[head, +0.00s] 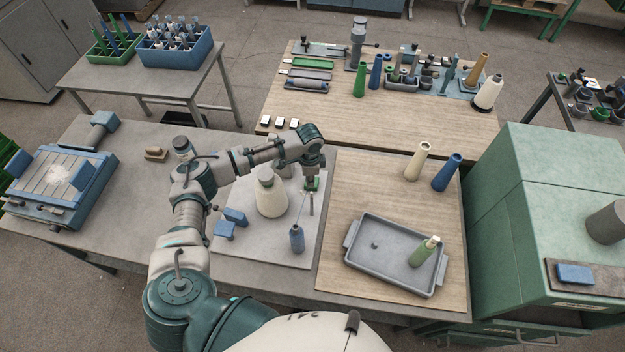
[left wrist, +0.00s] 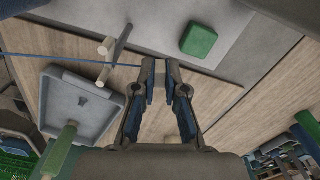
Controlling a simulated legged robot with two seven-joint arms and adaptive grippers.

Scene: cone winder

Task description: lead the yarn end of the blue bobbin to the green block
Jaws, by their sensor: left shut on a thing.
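The blue bobbin (head: 297,240) stands upright on the grey plate (head: 265,252), near its front edge. The green block (head: 312,186) sits farther back on this plate, close under my left gripper (head: 312,178). In the left wrist view the green block (left wrist: 198,40) lies beyond and right of the fingertips of my left gripper (left wrist: 160,68), apart from them. Blue yarn (left wrist: 75,63) runs from the left edge of that view to the fingertips, which are shut on it. The yarn end is hidden between the fingers. My right gripper is not in view.
A cream cone (head: 271,196) and blue blocks (head: 225,230) stand left of the bobbin. A grey tray (head: 372,272) with a green bobbin (head: 425,251) lies right. Cream and blue cones (head: 447,173) stand behind it. A green cabinet (head: 525,200) bounds the right side.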

